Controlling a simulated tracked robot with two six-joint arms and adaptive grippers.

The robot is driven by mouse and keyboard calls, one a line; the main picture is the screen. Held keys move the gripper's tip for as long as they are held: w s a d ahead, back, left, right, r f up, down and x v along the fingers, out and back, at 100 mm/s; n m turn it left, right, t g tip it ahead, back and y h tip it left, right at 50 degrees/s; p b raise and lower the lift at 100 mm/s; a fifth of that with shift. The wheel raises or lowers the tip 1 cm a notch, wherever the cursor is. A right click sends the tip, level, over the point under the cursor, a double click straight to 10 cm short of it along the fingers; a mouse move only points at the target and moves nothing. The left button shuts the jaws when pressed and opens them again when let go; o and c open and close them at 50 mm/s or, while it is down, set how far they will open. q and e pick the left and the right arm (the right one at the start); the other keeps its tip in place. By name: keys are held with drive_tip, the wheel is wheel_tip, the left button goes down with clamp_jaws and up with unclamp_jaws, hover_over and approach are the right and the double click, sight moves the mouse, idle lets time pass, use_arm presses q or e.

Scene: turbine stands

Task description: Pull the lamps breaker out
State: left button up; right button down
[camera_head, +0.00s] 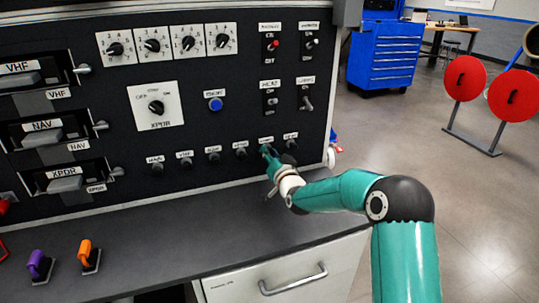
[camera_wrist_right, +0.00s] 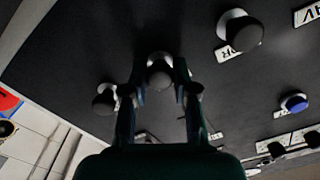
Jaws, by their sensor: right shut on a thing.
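A row of small dark breaker knobs runs along the lower edge of the black panel. My right gripper (camera_head: 267,152) reaches the panel at the second breaker from the right. In the wrist view, that breaker's round grey knob (camera_wrist_right: 159,75) sits between the two fingertips of my right gripper (camera_wrist_right: 160,92), which is shut on it. Its label (camera_head: 266,140) is too small to read surely, so I cannot tell whether this is the lamps breaker. The rightmost breaker (camera_head: 291,145) is close beside the gripper and also shows in the wrist view (camera_wrist_right: 104,100). My left gripper is not in view.
The XPDR breaker (camera_wrist_right: 240,30) is on the gripper's other side. Above are toggle switches (camera_head: 270,102) and a blue button (camera_head: 215,104). The grey counter (camera_head: 190,215) below is mostly bare, with purple (camera_head: 38,265) and orange (camera_head: 88,253) handled pieces at left.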

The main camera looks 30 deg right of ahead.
drive_tip(key=shift+s+f, duration=0.1)
idle(0.3)
drive_tip(key=shift+s+a+b, duration=0.1)
drive_tip(key=shift+s+b, duration=0.3)
drive_tip(key=shift+b, duration=0.1)
drive_tip(key=c, duration=0.7)
unclamp_jaws()
drive_tip(key=b+v, duration=0.4)
drive_tip(key=v, duration=0.3)
drive_tip(key=shift+b, duration=0.4)
